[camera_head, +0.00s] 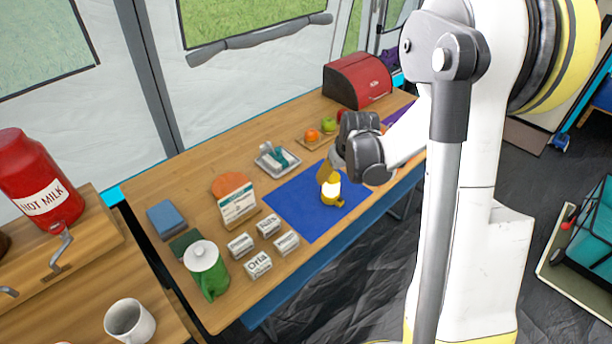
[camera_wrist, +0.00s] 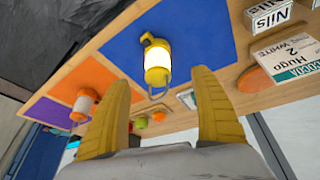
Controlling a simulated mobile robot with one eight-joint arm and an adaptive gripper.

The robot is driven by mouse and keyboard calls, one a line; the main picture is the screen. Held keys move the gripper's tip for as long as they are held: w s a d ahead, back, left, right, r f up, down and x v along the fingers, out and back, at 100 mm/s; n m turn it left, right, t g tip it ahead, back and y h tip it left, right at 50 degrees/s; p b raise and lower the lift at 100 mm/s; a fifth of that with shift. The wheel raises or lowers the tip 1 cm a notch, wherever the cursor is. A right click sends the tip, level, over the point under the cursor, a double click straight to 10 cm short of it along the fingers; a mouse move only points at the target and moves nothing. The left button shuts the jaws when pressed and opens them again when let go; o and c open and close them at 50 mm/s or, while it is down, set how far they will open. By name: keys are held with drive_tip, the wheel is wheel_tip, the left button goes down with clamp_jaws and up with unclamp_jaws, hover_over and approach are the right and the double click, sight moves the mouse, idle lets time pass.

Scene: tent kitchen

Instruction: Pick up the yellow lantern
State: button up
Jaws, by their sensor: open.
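The yellow lantern (camera_head: 331,189) stands on the blue mat (camera_head: 296,209) on the wooden table, its white middle glowing. In the wrist view the lantern (camera_wrist: 157,62) shows between and beyond the two yellow fingers, with its wire handle visible. My gripper (camera_wrist: 162,82) is open and empty, with the fingers spread wide on either side of the lantern's outline. In the head view my dark gripper body is just behind and right of the lantern, close to it; whether a finger touches it I cannot tell.
A second, orange lantern (camera_wrist: 82,105) stands on an orange mat (camera_wrist: 93,76) in the wrist view. Fruit (camera_head: 312,135) and a red bread box (camera_head: 357,79) are behind.

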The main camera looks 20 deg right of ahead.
sight(333, 176)
drive_tip(key=b+x, duration=0.2)
drive_tip(key=x, duration=0.5)
drive_tip(key=shift+d+f, duration=0.1)
drive_tip(key=shift+f, duration=0.3)
drive_tip(key=b+x, duration=0.1)
drive_tip(key=x, duration=0.1)
drive_tip(key=b+x, duration=0.2)
drive_tip(key=x, duration=0.1)
drive_tip(key=shift+w+d, duration=0.25)
drive_tip(key=shift+w, duration=0.05)
drive_tip(key=c, duration=1.5)
drive_tip(key=shift+r, duration=0.15)
wheel_tip(333, 176, up, 5)
drive_tip(key=p, duration=0.2)
drive_tip(key=shift+f+p, duration=0.25)
drive_tip(key=shift+p, duration=0.15)
drive_tip(key=s+d+r+p, duration=0.1)
drive_tip(key=s+d+r, duration=0.1)
drive_tip(key=d, duration=0.1)
drive_tip(key=s+d+r+p, duration=0.1)
drive_tip(key=s+d+r, duration=0.1)
drive_tip(key=s+d, duration=0.1)
drive_tip(key=s+d+r+p, duration=0.1)
drive_tip(key=s+d+r, duration=0.1)
drive_tip(key=d, duration=0.1)
drive_tip(key=shift+s+r+p, duration=0.15)
drive_tip(key=shift+s+p, duration=0.15)
drive_tip(key=shift+p, duration=0.05)
